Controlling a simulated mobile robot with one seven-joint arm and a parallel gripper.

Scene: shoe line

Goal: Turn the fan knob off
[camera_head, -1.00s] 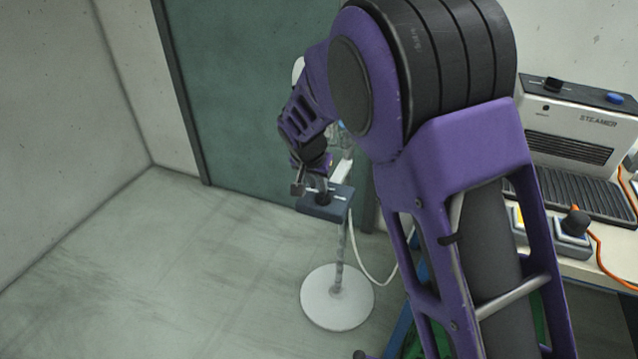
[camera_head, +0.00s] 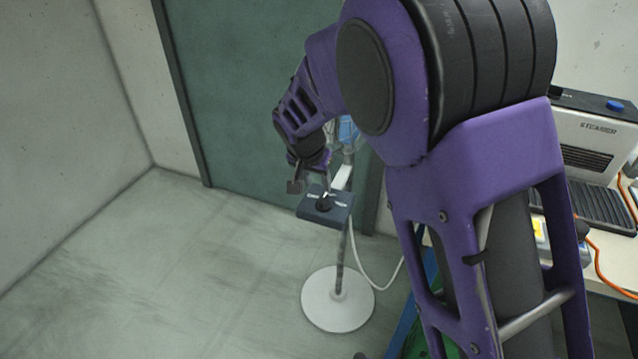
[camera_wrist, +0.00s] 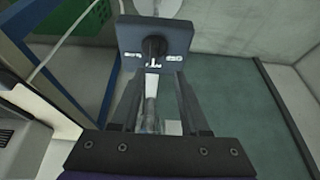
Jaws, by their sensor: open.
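The fan's dark blue-grey control box (camera_head: 338,215) sits on a thin stand with a round white base (camera_head: 337,300). The black knob (camera_head: 323,203) is on the box's top face. In the wrist view the knob (camera_wrist: 154,46) sits centred on the box (camera_wrist: 180,38), with small pale marks around it, too small to read. My gripper (camera_head: 311,184) is just above the box in the head view. In the wrist view my gripper (camera_wrist: 157,78) is open, its two fingers pointing towards the box, with the knob beyond the tips. Nothing is between the fingers. My arm hides most of the fan's upper part.
A white cable (camera_head: 385,281) runs from the stand to the right. A table with a steamer (camera_head: 592,135) and an orange cable (camera_head: 600,262) stands at the right. A green door (camera_head: 230,100) is behind. The floor left of the stand is clear.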

